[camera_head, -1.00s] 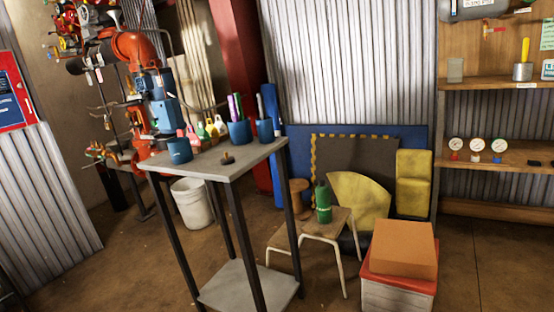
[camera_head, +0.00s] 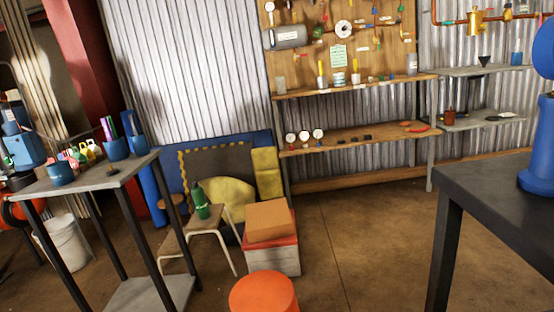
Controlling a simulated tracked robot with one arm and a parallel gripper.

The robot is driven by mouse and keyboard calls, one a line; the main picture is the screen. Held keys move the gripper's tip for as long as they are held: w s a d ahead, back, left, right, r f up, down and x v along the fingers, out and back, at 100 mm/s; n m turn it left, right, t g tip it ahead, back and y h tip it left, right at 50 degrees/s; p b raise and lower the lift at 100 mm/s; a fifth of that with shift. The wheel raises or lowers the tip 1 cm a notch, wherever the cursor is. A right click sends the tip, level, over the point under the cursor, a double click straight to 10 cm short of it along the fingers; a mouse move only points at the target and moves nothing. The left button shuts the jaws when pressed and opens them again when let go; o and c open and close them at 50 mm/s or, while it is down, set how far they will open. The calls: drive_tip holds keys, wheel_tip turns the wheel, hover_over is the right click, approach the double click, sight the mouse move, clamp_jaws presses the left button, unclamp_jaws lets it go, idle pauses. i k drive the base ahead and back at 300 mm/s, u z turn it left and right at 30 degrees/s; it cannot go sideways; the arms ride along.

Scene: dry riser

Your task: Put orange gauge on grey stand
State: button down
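Three small round gauges with white faces stand in a row on the lower wooden shelf: a left gauge (camera_head: 291,138), a middle gauge (camera_head: 304,136) and a right gauge (camera_head: 318,135). They are too small for me to tell which one is orange. A tall stand with a grey top (camera_head: 90,181) and dark legs is at the left; I cannot tell whether it is the grey stand of the task. It bears blue cups and a small dark object. My gripper is not in view.
An orange round stool (camera_head: 264,293) is at the bottom centre. A cardboard-coloured box (camera_head: 269,220) sits on a red-lidded crate (camera_head: 283,260). A dark table (camera_head: 490,190) with a blue fixture (camera_head: 538,150) is close on the right. Floor between stool and dark table is clear.

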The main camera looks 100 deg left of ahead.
sight(85, 179)
drive_tip(key=z, duration=0.05)
drive_tip(key=k, duration=1.65)
drive_tip(key=u, duration=2.3)
drive_tip(key=k, duration=0.25)
drive_tip(key=z, duration=1.45)
drive_tip(key=i, duration=0.1)
drive_tip(key=u, duration=1.9)
